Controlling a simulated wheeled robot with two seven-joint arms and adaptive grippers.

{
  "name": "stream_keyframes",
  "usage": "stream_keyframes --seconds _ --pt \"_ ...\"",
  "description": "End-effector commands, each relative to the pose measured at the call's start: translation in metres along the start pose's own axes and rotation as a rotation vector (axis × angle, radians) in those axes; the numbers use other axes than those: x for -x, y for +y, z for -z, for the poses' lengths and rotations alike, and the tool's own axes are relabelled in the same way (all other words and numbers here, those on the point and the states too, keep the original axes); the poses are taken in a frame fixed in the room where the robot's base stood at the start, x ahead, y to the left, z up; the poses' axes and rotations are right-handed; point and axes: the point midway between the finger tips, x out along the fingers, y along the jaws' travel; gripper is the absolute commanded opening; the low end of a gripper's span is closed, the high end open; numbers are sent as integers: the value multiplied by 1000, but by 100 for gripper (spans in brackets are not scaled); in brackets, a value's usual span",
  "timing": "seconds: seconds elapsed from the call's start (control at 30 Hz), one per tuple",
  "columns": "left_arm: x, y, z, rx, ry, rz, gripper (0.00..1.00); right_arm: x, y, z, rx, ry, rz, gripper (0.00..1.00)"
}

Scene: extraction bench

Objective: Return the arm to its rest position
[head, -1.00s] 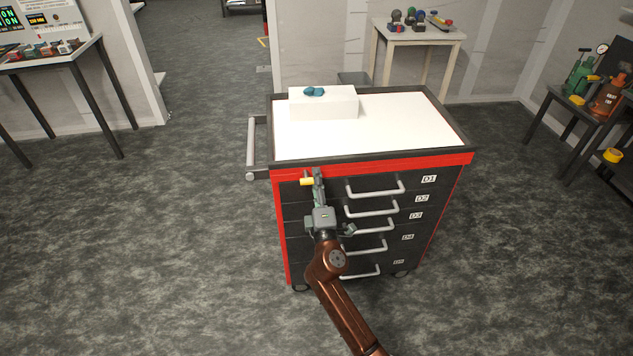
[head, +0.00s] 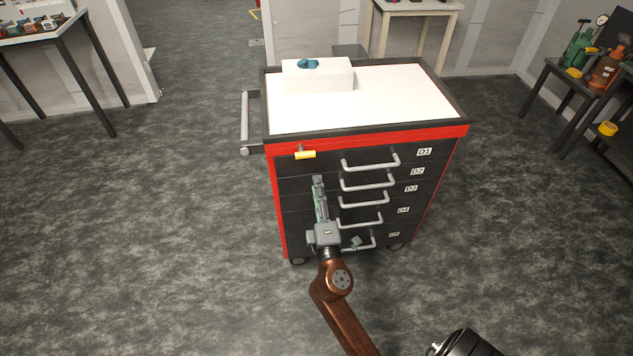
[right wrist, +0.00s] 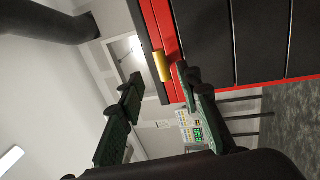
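My right gripper (head: 319,182) is in front of the left part of the cabinet's dark drawer fronts (head: 295,190). It is below and apart from a small yellow handle (head: 305,154) at the top left of the cabinet front. In the right wrist view its two dark green fingers (right wrist: 160,78) stand wide apart with nothing held. The yellow handle (right wrist: 162,66) shows beyond the gap between them. The brown right arm comes in from the bottom of the head view. My left gripper is not in view.
The red and black cabinet has several grey drawer handles (head: 370,162) and a side bar (head: 245,120). A white box (head: 318,78) with a teal object (head: 308,63) sits on its white top (head: 400,95). Tables stand at the left, back and right. The grey floor (head: 150,230) around is clear.

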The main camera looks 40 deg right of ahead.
Motion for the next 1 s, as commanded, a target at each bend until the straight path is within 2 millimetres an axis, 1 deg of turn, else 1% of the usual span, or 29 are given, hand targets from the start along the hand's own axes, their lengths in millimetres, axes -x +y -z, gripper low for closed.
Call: stream_keyframes --seconds 0.47,0.57,0.67,0.73,0.77,0.8,0.87,0.9,0.97,1.0 --pt "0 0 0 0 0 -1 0 0 0 0 0 0 1 32" --pt "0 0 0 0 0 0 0 0 -8 0 -7 3 16 32" --pt "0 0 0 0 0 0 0 3 -40 0 -40 11 81 32" --pt "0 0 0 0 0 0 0 8 -78 -2 -79 17 158 32" --pt "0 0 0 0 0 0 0 12 -98 -3 -99 18 199 32" --pt "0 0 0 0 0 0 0 19 -125 -4 -131 17 257 32" --pt "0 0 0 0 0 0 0 32 -168 -8 -174 12 347 32" --pt "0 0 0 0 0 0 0 41 -196 -11 -204 4 406 32" --pt "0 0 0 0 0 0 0 59 -236 -17 -246 -11 494 32" --pt "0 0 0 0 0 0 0 72 -262 -21 -273 -24 552 32"
